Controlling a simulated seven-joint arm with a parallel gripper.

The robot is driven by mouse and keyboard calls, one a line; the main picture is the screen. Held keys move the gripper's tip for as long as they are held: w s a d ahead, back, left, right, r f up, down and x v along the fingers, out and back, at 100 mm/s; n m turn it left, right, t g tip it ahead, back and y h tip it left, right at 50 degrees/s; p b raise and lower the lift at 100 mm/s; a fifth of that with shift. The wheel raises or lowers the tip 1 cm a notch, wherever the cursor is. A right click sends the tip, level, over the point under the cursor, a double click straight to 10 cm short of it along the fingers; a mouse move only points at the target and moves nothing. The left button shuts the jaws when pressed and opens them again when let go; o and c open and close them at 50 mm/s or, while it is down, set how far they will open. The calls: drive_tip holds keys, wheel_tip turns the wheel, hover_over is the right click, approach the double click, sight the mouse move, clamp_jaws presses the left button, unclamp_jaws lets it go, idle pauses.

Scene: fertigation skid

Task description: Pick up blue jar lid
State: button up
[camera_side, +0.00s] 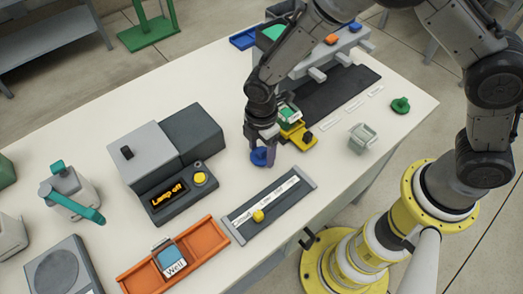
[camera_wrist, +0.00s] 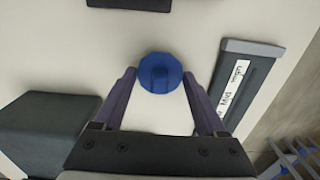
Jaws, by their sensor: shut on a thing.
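The blue jar lid (camera_side: 258,156) is a small round disc near the middle of the white table in the side view. In the wrist view the lid (camera_wrist: 160,72) shows its round face with a raised grip across it. My gripper (camera_side: 263,153) points down at the lid, with one finger partly in front of it. In the wrist view my gripper (camera_wrist: 160,76) has a finger on each side of the lid and is shut on it. I cannot tell whether the lid touches the table.
A grey slider panel (camera_side: 270,205) with a yellow knob lies close in front. A dark control box (camera_side: 190,190) reading "Lamp off" stands to the left. A yellow item (camera_side: 300,140) and a pale green cup (camera_side: 362,137) are to the right. An orange tray (camera_side: 150,275) lies front left.

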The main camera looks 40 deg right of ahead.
sight(261, 149)
wheel_tip(261, 149, up, 3)
drive_tip(key=shift+r, duration=0.1)
drive_tip(key=s+d+r, duration=0.7)
drive_tip(key=s+r, duration=0.2)
drive_tip(key=s, duration=0.3)
drive_tip(key=w+r+n, duration=0.1)
drive_tip(key=w+r, duration=0.1)
drive_tip(key=w, duration=0.9)
drive_tip(key=shift+m, duration=0.5)
drive_tip(key=shift+w+d+f, duration=0.8)
drive_tip(key=shift+w+f, duration=0.05)
drive_tip(key=shift+f, duration=0.3)
drive_tip(key=shift+w+d+f, duration=0.8)
drive_tip(key=shift+d+f, duration=0.05)
drive_tip(key=shift+f, duration=0.3)
drive_tip(key=shift+w+d+f, duration=0.8)
drive_tip(key=shift+w+f, duration=0.05)
drive_tip(key=shift+f, duration=0.3)
